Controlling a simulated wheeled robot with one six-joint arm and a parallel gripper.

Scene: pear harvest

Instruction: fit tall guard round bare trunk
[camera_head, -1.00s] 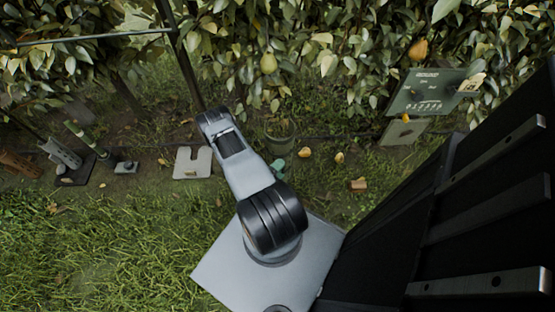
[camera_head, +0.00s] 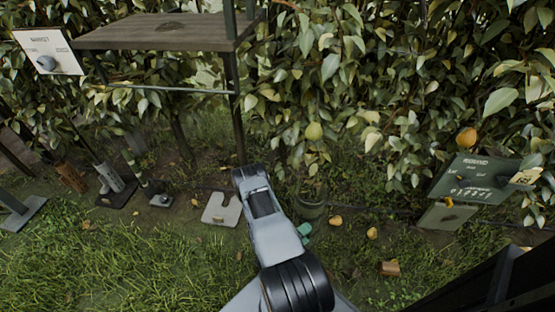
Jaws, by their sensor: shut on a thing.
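On the ground at the left stand a pale grey upright tube (camera_head: 113,178) on a dark plate, a brown tube (camera_head: 70,178) and a slim green-and-white post (camera_head: 134,168). They are small here, and I cannot tell which is the tall guard or the bare trunk. My arm reaches up the middle of the view to its elbow. My gripper and anything in it do not show.
A wooden shelf (camera_head: 160,32) on dark legs stands at upper left beside a white sign (camera_head: 48,53). A notched pale plate (camera_head: 221,208), a pot (camera_head: 311,207) and fallen pears (camera_head: 335,220) lie ahead. A green board (camera_head: 478,180) stands right. Grass at lower left is clear.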

